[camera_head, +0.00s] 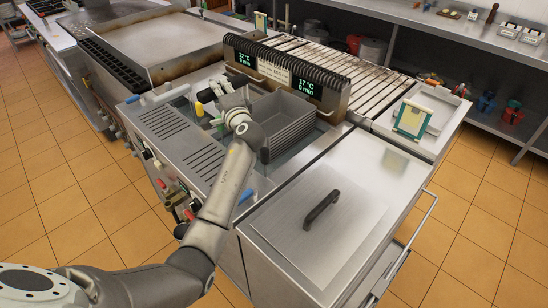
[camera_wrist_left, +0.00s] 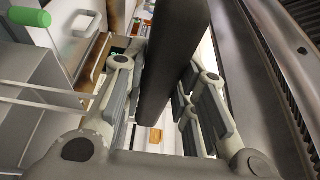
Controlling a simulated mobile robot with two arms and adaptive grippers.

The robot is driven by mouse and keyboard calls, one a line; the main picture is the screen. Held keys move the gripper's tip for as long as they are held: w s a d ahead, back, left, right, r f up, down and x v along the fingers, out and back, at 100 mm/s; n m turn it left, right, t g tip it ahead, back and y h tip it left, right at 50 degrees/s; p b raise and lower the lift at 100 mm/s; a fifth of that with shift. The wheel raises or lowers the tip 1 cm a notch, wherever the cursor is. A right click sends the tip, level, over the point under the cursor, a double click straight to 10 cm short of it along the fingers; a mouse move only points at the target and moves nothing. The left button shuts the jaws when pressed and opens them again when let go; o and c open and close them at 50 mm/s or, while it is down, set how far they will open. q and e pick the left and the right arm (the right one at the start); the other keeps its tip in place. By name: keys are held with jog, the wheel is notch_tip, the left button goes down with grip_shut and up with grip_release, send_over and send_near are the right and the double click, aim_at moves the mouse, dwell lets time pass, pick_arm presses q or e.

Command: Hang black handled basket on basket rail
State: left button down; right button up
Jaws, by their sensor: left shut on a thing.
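My left gripper (camera_head: 228,101) is over the fryer, beside a grey basket (camera_head: 285,121). In the left wrist view its fingers (camera_wrist_left: 163,85) are shut on a black handle (camera_wrist_left: 172,65), which runs up between them. The arm and gripper hide most of this handle in the head view. The grey basket appears to be the one on this handle, but their join is hidden. The dark slatted strip with displays (camera_head: 290,68) stands behind the basket and looks like the basket rail. I cannot tell whether the basket touches it. My right gripper is not in view.
A steel lid with a black handle (camera_head: 321,208) covers the fryer's right side. A slatted grill (camera_head: 340,70) lies behind the displays.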

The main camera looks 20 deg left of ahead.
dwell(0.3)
pick_arm(q)
notch_tip(320, 180, down, 3)
jog(key=b, duration=0.2)
jog(key=shift+r+b, duration=0.2)
jog(key=shift+b, duration=0.1)
jog(key=c, duration=1.1)
grip_release()
jog(key=v, duration=1.2)
jog(key=shift+s, duration=0.1)
